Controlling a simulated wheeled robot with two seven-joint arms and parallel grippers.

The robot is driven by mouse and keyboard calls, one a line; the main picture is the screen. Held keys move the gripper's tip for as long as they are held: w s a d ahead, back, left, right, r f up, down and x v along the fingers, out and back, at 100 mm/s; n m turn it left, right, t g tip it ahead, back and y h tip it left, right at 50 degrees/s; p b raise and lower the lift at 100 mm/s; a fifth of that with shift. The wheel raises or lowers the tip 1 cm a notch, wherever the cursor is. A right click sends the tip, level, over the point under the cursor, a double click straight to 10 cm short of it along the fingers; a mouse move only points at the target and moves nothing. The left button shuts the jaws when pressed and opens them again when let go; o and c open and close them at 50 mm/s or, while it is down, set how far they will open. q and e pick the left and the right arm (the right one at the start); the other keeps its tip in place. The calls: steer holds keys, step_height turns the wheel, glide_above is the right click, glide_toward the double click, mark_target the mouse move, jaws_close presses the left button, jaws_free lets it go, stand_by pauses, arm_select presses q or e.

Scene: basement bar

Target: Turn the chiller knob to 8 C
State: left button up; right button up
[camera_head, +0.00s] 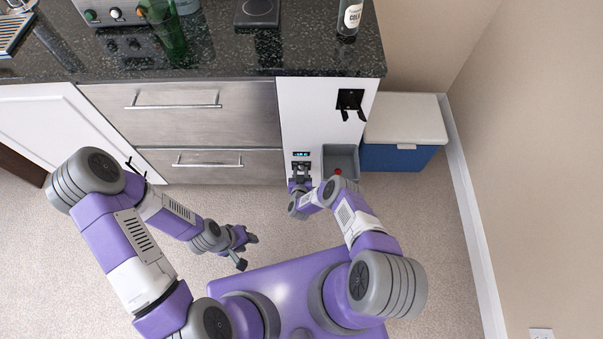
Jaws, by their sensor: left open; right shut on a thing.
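The chiller panel (308,112) is a white front at the right end of the counter. A small lit display (301,154) sits low on its left side; its digits are too small to read. My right gripper (300,172) is just below the display, shut on what is most likely the chiller knob, which the fingers hide. My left gripper (247,252) is open and empty, low over the floor in front of the drawers, away from the panel.
A grey tray (341,151) with a small red thing in it is right of the display. A black bracket (350,104) juts from the panel. A blue cooler (401,157) stands to the right. A bottle (349,18) and a green glass bottle (170,37) stand on the counter.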

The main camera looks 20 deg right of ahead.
steer(key=shift+a+n+h, duration=0.1)
steer(key=shift+n+h, duration=0.3)
steer(key=shift+n, duration=0.1)
stand_by(0.3)
steer(key=o, duration=1)
steer(key=shift+o, duration=0.2)
steer(key=p+v, duration=0.3)
steer(key=v, duration=0.4)
steer(key=shift+s, duration=0.25)
steer(key=shift+r, duration=0.1)
